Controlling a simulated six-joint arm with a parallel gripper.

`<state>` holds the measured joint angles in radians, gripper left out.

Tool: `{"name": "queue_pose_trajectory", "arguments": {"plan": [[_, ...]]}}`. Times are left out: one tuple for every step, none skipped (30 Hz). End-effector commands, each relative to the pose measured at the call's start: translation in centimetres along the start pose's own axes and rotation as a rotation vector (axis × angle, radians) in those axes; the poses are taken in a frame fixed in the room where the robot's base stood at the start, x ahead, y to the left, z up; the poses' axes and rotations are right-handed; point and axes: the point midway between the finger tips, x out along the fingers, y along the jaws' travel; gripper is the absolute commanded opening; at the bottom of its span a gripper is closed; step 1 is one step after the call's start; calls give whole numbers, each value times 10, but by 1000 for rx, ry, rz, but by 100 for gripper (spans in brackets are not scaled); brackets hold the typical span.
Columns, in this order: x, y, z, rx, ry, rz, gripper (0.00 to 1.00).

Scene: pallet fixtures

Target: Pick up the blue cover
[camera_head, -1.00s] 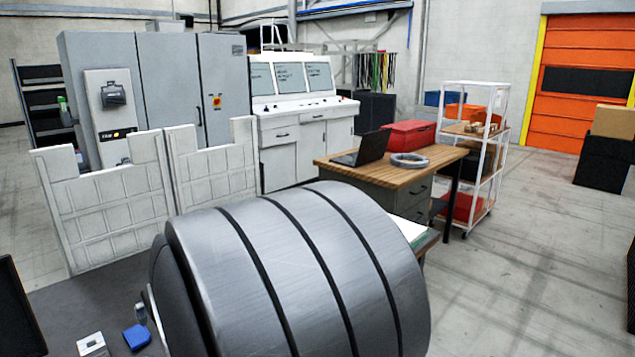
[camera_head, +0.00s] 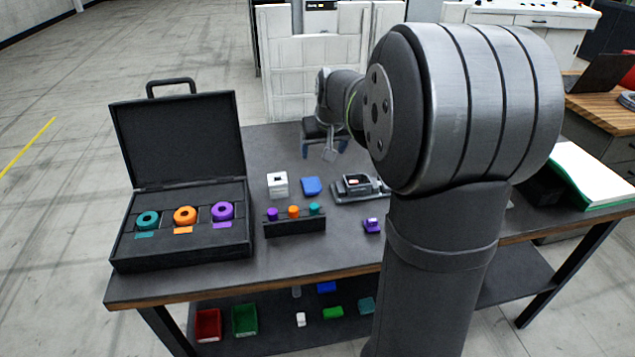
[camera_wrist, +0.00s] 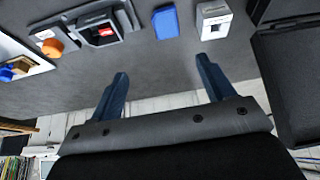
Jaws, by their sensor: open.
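The blue cover (camera_head: 311,186) lies flat on the dark table, between a white block and a grey fixture. It also shows in the wrist view (camera_wrist: 165,22), near the top edge. My gripper (camera_head: 328,150) is above the back of the table, behind the cover. In the wrist view my gripper's two blue fingers (camera_wrist: 161,80) are spread wide apart with nothing between them. The cover is beyond the fingertips and not touched by them.
The white block (camera_head: 277,184) is left of the cover and the grey fixture (camera_head: 357,187) is right. A rack (camera_head: 295,228) with coloured pegs stands in front. An open black case (camera_head: 126,240) holds coloured rings at the left. A purple part (camera_head: 372,226) lies nearby.

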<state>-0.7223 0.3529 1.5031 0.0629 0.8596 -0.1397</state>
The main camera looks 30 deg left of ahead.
Motion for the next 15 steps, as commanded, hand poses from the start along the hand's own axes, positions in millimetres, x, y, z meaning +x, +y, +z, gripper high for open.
{"name": "queue_pose_trajectory", "arguments": {"plan": [[3,-5,-6,-4,-16,0,75],[4,-6,-8,-4,-25,0,75],[6,-8,-10,-3,-32,0,75],[8,-8,-11,-3,-36,1,75],[10,-8,-11,-3,-38,1,75],[16,-8,-10,-3,-41,1,75],[21,-8,-10,-3,-43,1,75],[26,-8,-9,-2,-43,1,75],[35,-8,-9,-2,-42,1,75],[42,-8,-8,-2,-44,1,75],[48,-8,-8,-2,-43,1,75],[58,-8,-7,-2,-43,1,75],[64,-8,-7,-2,-43,1,75],[70,-8,-7,-2,-42,1,75],[80,-8,-6,-2,-43,1,75]]}}
